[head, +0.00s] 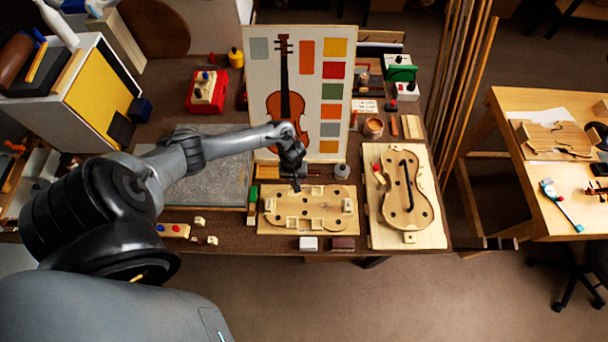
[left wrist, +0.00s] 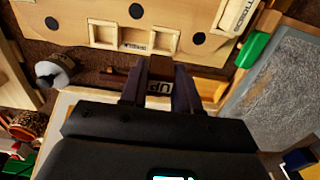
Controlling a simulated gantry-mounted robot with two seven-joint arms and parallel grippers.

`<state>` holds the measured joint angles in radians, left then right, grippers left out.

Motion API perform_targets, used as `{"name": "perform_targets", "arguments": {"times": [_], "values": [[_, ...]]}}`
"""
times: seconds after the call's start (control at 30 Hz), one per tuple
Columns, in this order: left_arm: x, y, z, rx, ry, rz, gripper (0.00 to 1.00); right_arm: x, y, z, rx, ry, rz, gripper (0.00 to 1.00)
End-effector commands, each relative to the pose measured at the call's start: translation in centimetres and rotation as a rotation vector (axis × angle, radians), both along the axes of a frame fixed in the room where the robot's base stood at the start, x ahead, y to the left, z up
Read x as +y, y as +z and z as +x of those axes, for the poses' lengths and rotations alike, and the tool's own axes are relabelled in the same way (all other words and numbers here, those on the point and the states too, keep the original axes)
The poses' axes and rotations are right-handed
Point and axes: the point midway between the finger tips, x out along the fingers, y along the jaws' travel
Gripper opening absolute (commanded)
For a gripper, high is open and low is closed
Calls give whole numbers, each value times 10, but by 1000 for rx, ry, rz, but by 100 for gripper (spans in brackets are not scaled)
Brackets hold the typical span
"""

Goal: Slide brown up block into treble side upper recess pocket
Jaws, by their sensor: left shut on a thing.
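My left gripper (head: 297,184) hangs over the back edge of the pale wooden mould (head: 311,222) in the head view. In the left wrist view the gripper (left wrist: 160,80) is shut on a small brown block (left wrist: 161,66). A white label reading "UP" shows between the fingers, upside down. The mould (left wrist: 190,47) lies beyond the block, with round dark holes and rectangular recess pockets along its edges. The block's end is close to the mould's near edge; I cannot tell whether they touch. The block is too small to make out in the head view. My right gripper is not in view.
A violin body on a board (head: 438,236) lies right of the mould. A white block (head: 308,243) and a dark red block (head: 342,243) sit at the bench's front. A grey slab (head: 215,175) lies left.

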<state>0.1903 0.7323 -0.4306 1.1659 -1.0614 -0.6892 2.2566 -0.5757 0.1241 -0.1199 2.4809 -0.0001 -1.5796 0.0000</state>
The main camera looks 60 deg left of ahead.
Motion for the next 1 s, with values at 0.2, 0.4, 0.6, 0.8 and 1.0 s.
{"name": "perform_targets", "arguments": {"times": [0.2, 0.4, 0.6, 0.8, 1.0], "values": [[0, 4, -5, -1, 0, -1, 3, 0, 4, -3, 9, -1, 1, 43], [0, 3, -4, -1, 0, -1, 3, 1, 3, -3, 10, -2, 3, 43], [0, 5, -4, -1, 0, -1, 3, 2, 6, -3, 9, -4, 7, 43], [0, 0, -5, -2, 1, -1, 3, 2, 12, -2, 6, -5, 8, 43], [0, -19, -5, -1, 0, -2, 3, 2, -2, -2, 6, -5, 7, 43]]}}
